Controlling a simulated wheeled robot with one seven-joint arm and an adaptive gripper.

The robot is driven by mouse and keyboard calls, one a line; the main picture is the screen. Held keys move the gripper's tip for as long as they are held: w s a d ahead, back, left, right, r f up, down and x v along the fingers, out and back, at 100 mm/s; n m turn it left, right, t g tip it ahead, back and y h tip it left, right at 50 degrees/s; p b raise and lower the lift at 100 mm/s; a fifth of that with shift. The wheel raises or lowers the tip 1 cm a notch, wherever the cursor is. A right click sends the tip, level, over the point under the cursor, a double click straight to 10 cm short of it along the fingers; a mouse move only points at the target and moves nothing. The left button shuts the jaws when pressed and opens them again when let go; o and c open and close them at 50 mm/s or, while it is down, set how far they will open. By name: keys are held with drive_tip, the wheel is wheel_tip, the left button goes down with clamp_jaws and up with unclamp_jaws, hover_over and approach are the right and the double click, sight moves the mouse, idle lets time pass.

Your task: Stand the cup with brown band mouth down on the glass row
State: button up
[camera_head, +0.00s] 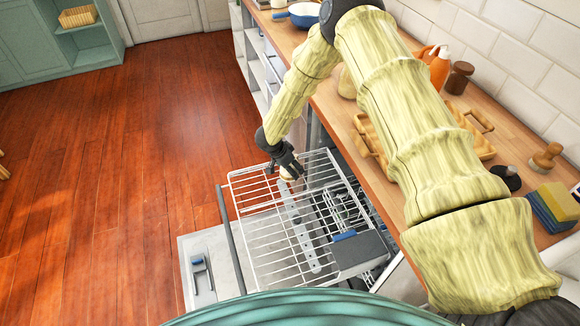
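My gripper (289,165) is at the far left part of the pulled-out white wire rack (262,187), pointing down. A small whitish and tan thing (289,176) shows right at its fingertips; it looks like the cup with brown band, mostly hidden by the gripper. I cannot tell whether the fingers are closed on it, or whether it touches the rack. The glass row looks to be the pale strip with dark spots (299,228) running along the rack, just below the gripper in the picture.
The open dishwasher door (226,272) lies below the rack. A grey box with a blue part (360,251) sits at the rack's near right corner. The wooden counter (519,150) on the right holds a wooden tray (477,134), an orange bottle (438,68) and sponges (553,207). The floor at left is clear.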

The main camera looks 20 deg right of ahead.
drive_tip(key=shift+f, duration=0.2)
drive_tip(key=o, duration=1.2)
drive_tip(key=v, duration=1.2)
drive_tip(key=shift+f, duration=0.1)
